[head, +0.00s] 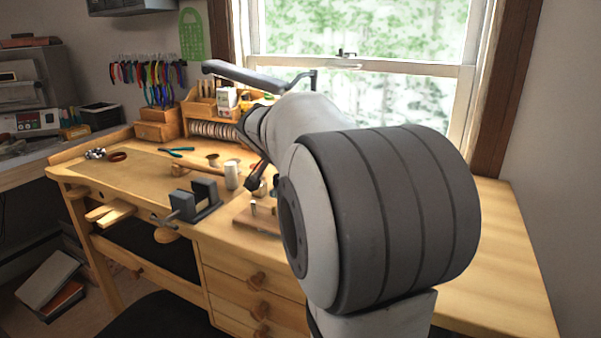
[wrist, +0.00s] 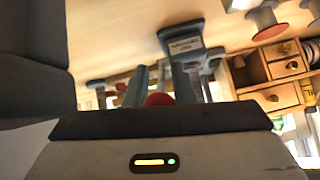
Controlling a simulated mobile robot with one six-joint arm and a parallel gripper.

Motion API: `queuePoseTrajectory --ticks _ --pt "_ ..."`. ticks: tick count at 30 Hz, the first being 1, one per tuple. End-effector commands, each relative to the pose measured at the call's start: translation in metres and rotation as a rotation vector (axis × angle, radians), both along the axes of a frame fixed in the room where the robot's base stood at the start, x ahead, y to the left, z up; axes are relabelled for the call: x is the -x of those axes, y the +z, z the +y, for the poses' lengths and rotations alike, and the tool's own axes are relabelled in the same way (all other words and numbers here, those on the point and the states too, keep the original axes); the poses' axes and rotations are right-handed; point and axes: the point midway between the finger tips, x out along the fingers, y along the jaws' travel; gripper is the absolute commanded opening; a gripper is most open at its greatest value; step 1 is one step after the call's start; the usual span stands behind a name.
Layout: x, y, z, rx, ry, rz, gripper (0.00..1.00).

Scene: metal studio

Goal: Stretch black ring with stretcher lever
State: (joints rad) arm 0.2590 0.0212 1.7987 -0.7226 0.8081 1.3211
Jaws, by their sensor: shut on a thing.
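My gripper (wrist: 160,86) shows in the wrist view, its grey fingers closed around a red knob (wrist: 158,99), which looks like the end of the stretcher lever. In the head view my arm hides most of the gripper and what it holds. A wooden base (head: 242,217) with a small metal post stands on the bench just left of my arm; the rest of it is hidden. I cannot make out the black ring in either view.
A grey vise-like block (head: 205,195) stands on the wooden workbench (head: 135,172), left of the base; it also shows in the wrist view (wrist: 182,40). A pale cylinder (head: 232,176), pliers (head: 176,151) and wooden organisers (head: 200,108) stand behind. The bench's right side (head: 500,240) is clear.

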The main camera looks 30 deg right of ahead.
Motion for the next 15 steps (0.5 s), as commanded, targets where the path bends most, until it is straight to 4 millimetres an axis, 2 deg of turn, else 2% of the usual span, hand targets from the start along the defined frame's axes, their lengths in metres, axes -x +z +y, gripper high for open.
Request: queuePoseTrajectory --ticks 13,14,15 --pt "0.0001 -0.0034 0.0000 -0.005 0.000 0.004 0.00" --pt "0.0000 -0.0034 0.0000 -0.005 0.000 0.004 0.24" --pt "0.0001 -0.0034 -0.0001 -0.004 -0.001 0.004 0.27"
